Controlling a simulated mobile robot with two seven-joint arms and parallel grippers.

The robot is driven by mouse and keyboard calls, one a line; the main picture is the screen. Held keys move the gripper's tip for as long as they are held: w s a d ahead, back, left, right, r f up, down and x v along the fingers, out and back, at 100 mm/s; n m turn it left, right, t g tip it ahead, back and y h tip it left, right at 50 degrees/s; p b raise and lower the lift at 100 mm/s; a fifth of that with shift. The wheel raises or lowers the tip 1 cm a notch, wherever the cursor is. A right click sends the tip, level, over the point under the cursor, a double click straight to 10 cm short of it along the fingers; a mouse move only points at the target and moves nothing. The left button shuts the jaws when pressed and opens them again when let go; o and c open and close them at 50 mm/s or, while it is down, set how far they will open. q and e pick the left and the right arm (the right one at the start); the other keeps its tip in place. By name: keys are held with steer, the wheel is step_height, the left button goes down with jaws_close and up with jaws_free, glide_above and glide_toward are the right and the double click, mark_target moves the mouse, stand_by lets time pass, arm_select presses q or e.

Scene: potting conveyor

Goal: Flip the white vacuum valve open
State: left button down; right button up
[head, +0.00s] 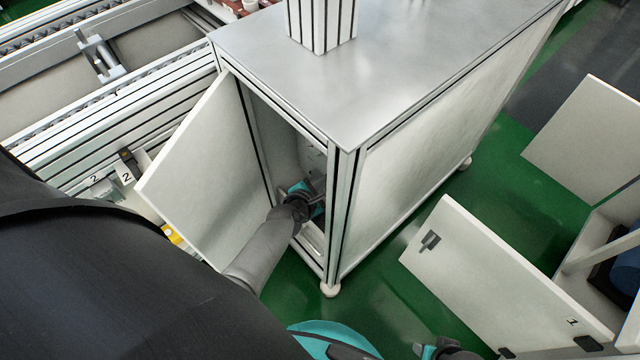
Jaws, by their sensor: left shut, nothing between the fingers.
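The white vacuum valve cannot be made out in the head view. The inside of the open cabinet (400,85) is shaded and partly hidden by my left gripper and the front corner post. My left gripper (316,190) is inside the cabinet opening, just behind the front post. It is shut with nothing held; its fingertips are small and partly hidden. Pale parts show dimly behind and above it. Whether the gripper touches anything in there cannot be told. My right gripper's fingers do not show.
The cabinet door (205,165) stands open to the left of my left forearm. At the right, a white panel marked 1 (500,285) and another white panel (590,135) stand out over the green floor (375,305). A conveyor frame (110,120) runs at the left.

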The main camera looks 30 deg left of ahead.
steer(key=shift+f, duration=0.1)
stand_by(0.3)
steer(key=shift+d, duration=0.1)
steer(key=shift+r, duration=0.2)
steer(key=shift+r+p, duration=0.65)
steer(key=shift+p, duration=0.2)
